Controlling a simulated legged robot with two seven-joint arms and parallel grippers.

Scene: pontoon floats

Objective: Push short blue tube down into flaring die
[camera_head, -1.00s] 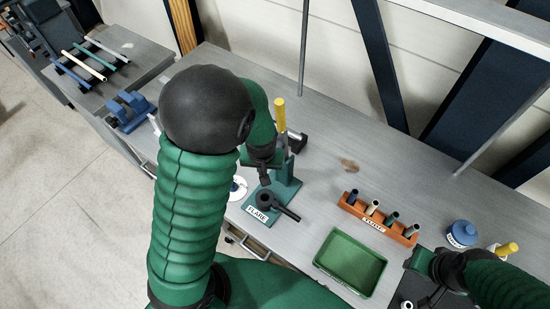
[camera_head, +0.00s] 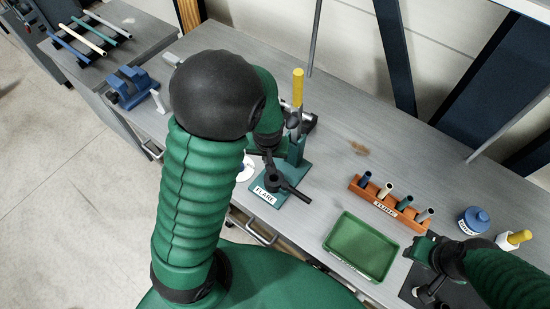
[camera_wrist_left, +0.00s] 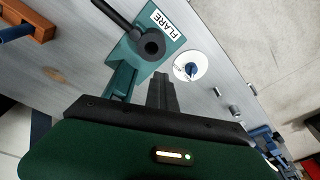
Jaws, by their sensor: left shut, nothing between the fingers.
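The flaring die (camera_head: 275,183) is a dark round socket with a side bar on a teal base labelled FLARE. It also shows in the left wrist view (camera_wrist_left: 151,45), where its centre looks dark and no blue tube is visible in it. A small blue piece (camera_wrist_left: 191,70) is on a white disc (camera_wrist_left: 186,58) beside the base; I cannot tell if it is the short tube. A blue tube (camera_head: 366,176) stands in the orange rack. My left gripper (camera_head: 267,158) is shut and empty beside the die; its fingers show in the wrist view (camera_wrist_left: 162,88). My right gripper (camera_head: 412,252) is at lower right, its jaws unclear.
A yellow-topped lever (camera_head: 298,88) rises behind the die. The orange rack (camera_head: 401,222) holds several tubes. A green tray (camera_head: 344,267) lies in front of it. A blue-topped container (camera_head: 473,221) stands at right. A blue vise-like fixture (camera_head: 128,90) is at far left.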

